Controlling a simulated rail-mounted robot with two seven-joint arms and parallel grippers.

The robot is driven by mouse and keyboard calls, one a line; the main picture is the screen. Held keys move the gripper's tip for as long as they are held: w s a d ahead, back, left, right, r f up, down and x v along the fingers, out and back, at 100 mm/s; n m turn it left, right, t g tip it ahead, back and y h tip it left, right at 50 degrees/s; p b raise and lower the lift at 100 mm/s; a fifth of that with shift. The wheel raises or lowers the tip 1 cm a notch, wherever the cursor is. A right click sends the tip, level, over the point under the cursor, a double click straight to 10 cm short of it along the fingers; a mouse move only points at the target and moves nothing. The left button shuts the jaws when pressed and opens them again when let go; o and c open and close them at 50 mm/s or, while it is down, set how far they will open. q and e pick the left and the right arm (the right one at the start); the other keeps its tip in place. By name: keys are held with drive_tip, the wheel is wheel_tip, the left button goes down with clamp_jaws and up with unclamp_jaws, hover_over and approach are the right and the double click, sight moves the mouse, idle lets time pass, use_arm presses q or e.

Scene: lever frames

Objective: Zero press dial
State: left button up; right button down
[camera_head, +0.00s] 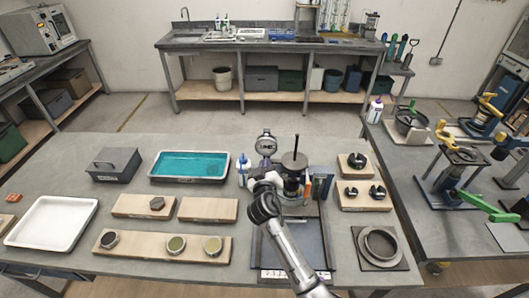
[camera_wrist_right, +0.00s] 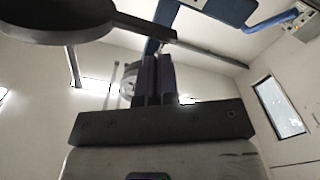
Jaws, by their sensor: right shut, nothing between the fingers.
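The press dial (camera_head: 267,143) is a round gauge with a pale face and dark rim. It sits at the upper left of the press (camera_head: 293,165), which has a dark round plate and an upright rod. My right gripper (camera_head: 264,167) is shut and empty, just below the dial in the head view; whether it touches the dial I cannot tell. In the right wrist view the shut dark fingers (camera_wrist_right: 154,62) point up, and a pale round part that looks like the dial (camera_wrist_right: 127,84) is partly hidden behind them. The dial's needle is too small to read. My left gripper is not in view.
A teal-filled tray (camera_head: 190,165) and a white bottle (camera_head: 243,168) stand left of the press. Wooden boards with small parts lie at left front, and boards with dark clamps (camera_head: 364,190) at right. In the right wrist view a dark round plate (camera_wrist_right: 55,20) hangs close at upper left.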

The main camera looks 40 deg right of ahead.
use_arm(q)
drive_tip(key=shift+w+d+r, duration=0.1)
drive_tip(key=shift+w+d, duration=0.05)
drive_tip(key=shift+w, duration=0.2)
use_arm(e)
drive_tip(key=shift+v, duration=2.5)
drive_tip(key=shift+s, duration=0.1)
use_arm(q)
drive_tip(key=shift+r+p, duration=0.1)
drive_tip(key=shift+p, duration=0.2)
use_arm(e)
drive_tip(key=shift+r, duration=0.1)
